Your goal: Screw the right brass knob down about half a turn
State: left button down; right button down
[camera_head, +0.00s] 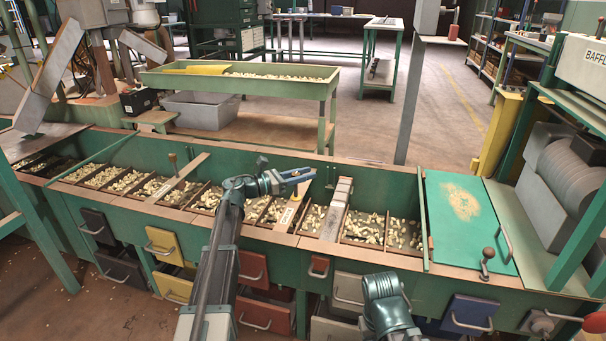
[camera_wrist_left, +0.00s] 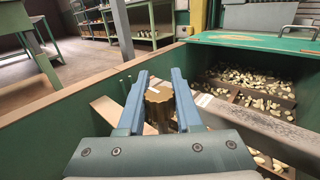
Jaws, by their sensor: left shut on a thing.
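My left gripper (camera_head: 297,174) reaches in from the left over the middle of the nut trough. Its blue fingers are shut on the right brass knob (camera_wrist_left: 159,100), which shows between the fingertips in the left wrist view. In the head view the fingers mostly hide this knob, and its thread cannot be seen. Another brass knob (camera_head: 172,158) stands upright on its rod further left, above a wooden slat. Part of my right arm shows at the bottom of the head view, but its gripper is out of view.
The green trough (camera_head: 270,238) holds several compartments of nuts. A pale bar (camera_head: 337,207) crosses it just right of my left gripper; it also shows in the left wrist view (camera_wrist_left: 255,122). A green lid (camera_head: 466,218) with a handle lies at the right. Coloured drawers line the front.

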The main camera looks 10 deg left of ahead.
pick_arm(q)
jog(key=shift+s+d+m+g+h, duration=0.15)
jog(key=shift+s+m+g+h, duration=0.4)
jog(key=shift+m+g, duration=1.35)
jog(key=shift+s+d+m+g+h, duration=0.15)
jog(key=shift+m+g+h, duration=0.85)
jog(key=shift+g, duration=1.55)
jog(key=shift+s+d+m+g+h, duration=0.15)
jog(key=shift+s+m+g+h, duration=0.3)
jog(key=shift+m+g, duration=1.55)
jog(key=shift+g, duration=0.45)
jog(key=c, duration=0.6)
grip_release()
jog(key=shift+d, duration=0.1)
